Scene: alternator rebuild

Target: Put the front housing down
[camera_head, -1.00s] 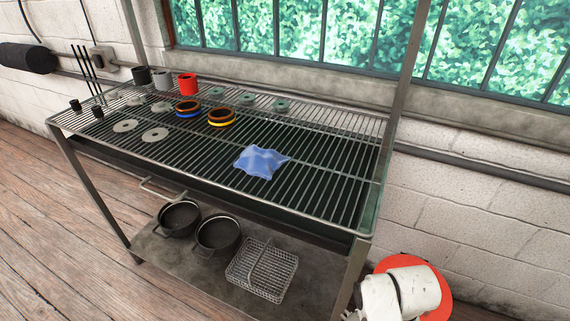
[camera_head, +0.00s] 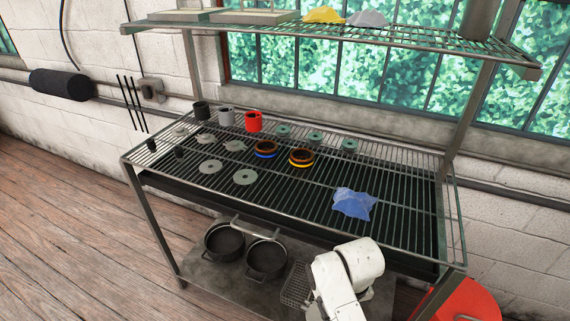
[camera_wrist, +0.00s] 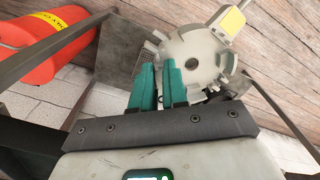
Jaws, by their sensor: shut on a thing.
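My gripper (camera_wrist: 158,72) shows in the wrist view with its two teal fingers shut on the rim of a pale grey round part, the front housing (camera_wrist: 198,48). The housing has slots and lugs around its edge and a hole near its middle. It is held clear of the wire-top bench, with wooden floor behind it in that view. The head view shows only my white arm at the lower right; my gripper and the housing are hidden there.
The wire-top bench (camera_head: 405,210) carries grey discs (camera_head: 245,177), copper-coloured rings (camera_head: 301,156), a red cup (camera_head: 254,121) and a blue cloth (camera_head: 354,203). Its front middle is bare. An upper shelf (camera_head: 420,45) overhangs the back. A red cylinder (camera_wrist: 45,40) stands near my gripper.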

